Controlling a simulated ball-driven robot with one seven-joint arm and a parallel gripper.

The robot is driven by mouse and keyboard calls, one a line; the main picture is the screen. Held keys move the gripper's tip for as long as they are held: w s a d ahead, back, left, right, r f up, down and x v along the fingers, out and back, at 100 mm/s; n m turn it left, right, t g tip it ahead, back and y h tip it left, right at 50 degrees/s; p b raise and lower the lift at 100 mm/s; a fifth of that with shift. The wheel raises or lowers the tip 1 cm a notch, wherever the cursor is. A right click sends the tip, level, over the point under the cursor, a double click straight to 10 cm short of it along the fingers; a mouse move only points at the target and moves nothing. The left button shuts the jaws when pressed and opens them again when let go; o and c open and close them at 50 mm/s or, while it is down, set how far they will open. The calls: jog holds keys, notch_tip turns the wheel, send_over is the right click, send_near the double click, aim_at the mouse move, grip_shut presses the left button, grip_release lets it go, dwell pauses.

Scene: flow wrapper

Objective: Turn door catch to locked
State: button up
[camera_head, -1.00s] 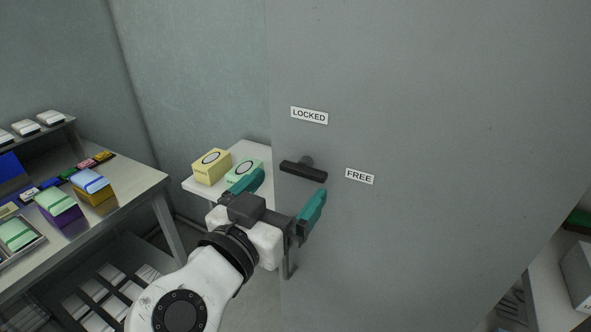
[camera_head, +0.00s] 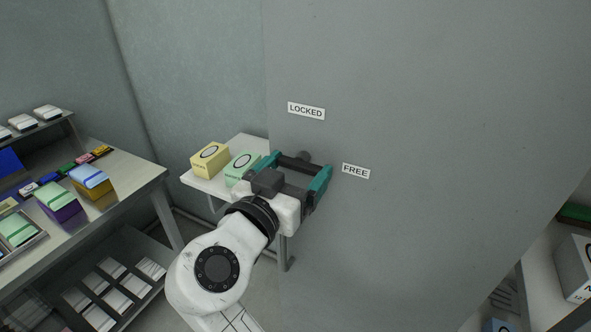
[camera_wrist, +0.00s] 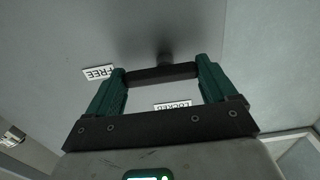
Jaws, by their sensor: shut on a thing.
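The door catch (camera_head: 300,164) is a dark bar handle on a short round post on the grey door (camera_head: 430,90). It lies about level, pointing toward the FREE label (camera_head: 356,171) at its right. The LOCKED label (camera_head: 306,111) is above it. My gripper (camera_head: 298,170) is shut on the catch, with a teal finger at each end of the bar. In the wrist view the catch (camera_wrist: 162,74) spans between the two green fingers, and its post rises behind its middle. The FREE label (camera_wrist: 99,72) and the LOCKED label (camera_wrist: 172,106) show there too.
A small white table (camera_head: 205,184) with a yellow box (camera_head: 210,160) and a green box (camera_head: 241,167) stands left of the door, close behind my gripper. A metal bench (camera_head: 130,183) with boxes is further left. Shelving stands at the right edge.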

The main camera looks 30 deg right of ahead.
jog(key=shift+c, duration=1.4)
jog(key=shift+n, duration=0.3)
jog(key=n+p, duration=0.1)
jog(key=n, duration=0.2)
jog(key=shift+r+p, duration=0.2)
jog(key=shift+p, duration=0.2)
jog(key=n+p, duration=0.3)
jog(key=n, duration=0.2)
jog(key=shift+r, duration=0.2)
jog(key=n+p, duration=0.4)
jog(key=n, duration=0.1)
jog(key=shift+w+a+r+n, duration=0.1)
jog(key=shift+w+n, duration=0.05)
jog(key=shift+n, duration=0.15)
jog(key=shift+w+a+n+p, duration=0.1)
jog(key=shift+n+p, duration=1.6)
jog(key=shift+n, duration=0.1)
jog(key=shift+f, duration=0.2)
